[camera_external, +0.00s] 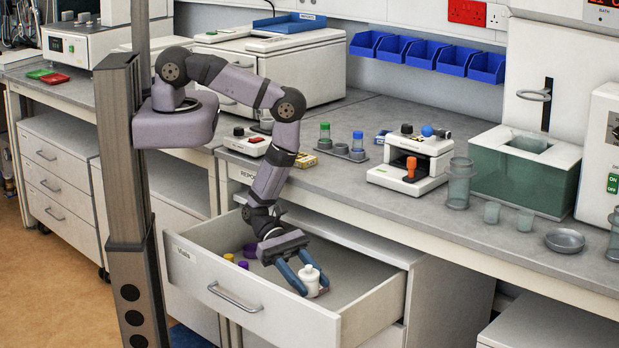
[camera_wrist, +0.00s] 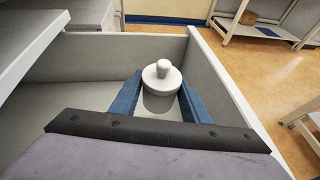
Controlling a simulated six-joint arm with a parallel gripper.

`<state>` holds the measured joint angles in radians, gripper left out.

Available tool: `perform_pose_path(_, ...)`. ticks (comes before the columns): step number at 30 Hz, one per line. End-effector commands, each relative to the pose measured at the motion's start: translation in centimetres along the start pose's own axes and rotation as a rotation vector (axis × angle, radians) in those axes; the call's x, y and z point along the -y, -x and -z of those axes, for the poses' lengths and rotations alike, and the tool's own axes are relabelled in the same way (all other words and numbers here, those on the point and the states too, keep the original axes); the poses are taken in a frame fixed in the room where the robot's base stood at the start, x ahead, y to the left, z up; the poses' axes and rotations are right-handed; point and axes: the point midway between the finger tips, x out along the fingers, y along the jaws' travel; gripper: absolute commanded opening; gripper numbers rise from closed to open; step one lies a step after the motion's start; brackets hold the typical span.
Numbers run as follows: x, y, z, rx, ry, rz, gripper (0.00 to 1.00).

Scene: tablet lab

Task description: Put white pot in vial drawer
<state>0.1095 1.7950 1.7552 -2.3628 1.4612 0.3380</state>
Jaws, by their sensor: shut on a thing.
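The white pot (camera_external: 309,279) is a small rounded pot with a knob on top. It is upright between the blue fingers of my gripper (camera_external: 313,284), which is shut on it. In the wrist view the pot (camera_wrist: 161,85) shows between the two fingers (camera_wrist: 160,95). The vial drawer (camera_external: 250,297) is pulled open, with a label on its front. My gripper and the pot are inside the drawer's outline, low down near its front right. I cannot tell whether the pot touches the drawer floor.
Yellow and purple capped vials (camera_external: 243,262) lie in the drawer left of my gripper. The drawer's right wall (camera_external: 375,305) is close to the pot. The bench (camera_external: 420,210) overhangs the drawer's back and carries a white device (camera_external: 411,160) and glassware (camera_external: 459,183).

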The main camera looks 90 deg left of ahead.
Motion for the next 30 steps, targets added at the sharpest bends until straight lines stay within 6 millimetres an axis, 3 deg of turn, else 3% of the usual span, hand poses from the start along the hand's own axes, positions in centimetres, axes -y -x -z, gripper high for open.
perform_pose_path(12, 0.2, -1.9, 4.7, -0.001, -0.001, 0.000, 0.21)
perform_pose_path(23, 0.2, -2.3, 5.5, -0.001, 0.001, 0.001, 0.21)
perform_pose_path(30, 0.3, -3.1, 7.6, -0.001, 0.000, 0.001, 0.21)
